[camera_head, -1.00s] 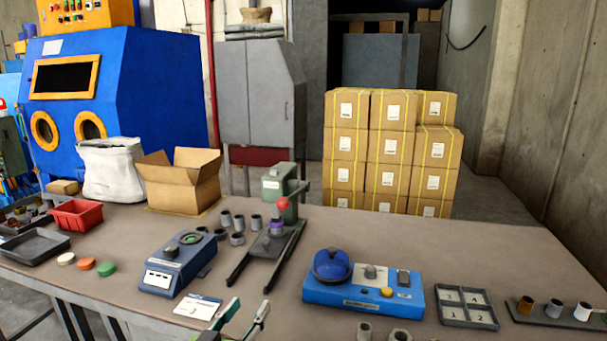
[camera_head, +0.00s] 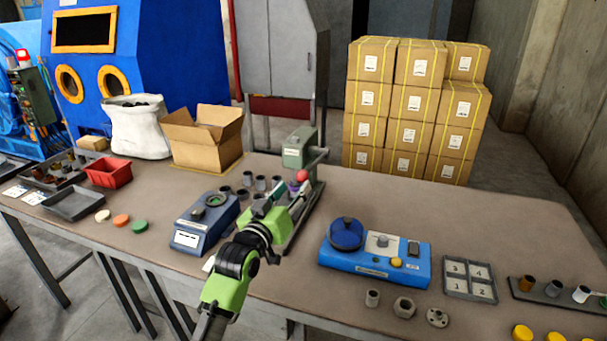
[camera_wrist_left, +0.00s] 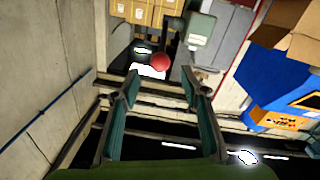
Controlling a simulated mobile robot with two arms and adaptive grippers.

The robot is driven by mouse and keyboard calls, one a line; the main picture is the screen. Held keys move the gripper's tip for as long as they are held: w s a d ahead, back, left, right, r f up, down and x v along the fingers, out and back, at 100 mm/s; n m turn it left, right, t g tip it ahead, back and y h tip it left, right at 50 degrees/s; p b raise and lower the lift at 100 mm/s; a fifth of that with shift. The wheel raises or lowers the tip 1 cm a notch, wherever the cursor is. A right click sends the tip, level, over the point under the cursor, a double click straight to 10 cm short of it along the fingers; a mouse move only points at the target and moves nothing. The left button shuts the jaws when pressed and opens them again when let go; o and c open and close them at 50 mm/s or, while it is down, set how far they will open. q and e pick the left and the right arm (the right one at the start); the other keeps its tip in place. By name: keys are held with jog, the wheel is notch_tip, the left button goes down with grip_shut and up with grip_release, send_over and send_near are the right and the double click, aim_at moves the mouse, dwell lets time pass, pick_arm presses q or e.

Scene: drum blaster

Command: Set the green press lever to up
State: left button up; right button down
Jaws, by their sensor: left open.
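The green press (camera_head: 300,147) stands on the workbench. Its lever ends in a red ball knob (camera_head: 302,175), which sits in front of the press body, below its top. My left gripper (camera_head: 288,197) is open and empty, just in front of and below the knob, and it covers part of the press base. In the left wrist view the red knob (camera_wrist_left: 161,62) appears just beyond and between the open fingertips (camera_wrist_left: 162,86), with the press head (camera_wrist_left: 200,29) to its right. The fingers are not closed on the knob. My right gripper is not in view.
A blue-grey device (camera_head: 205,222) stands left of my arm, with several grey cups behind it. A blue box with a dome (camera_head: 375,255) stands to the right. An open carton (camera_head: 205,145) is behind left. Bare bench lies right of the press.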

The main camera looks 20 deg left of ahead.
aim_at(300, 179)
pick_arm(q)
jog(key=w, duration=0.7)
jog(key=shift+w+d, duration=0.3)
jog(key=shift+w, duration=0.05)
grip_shut()
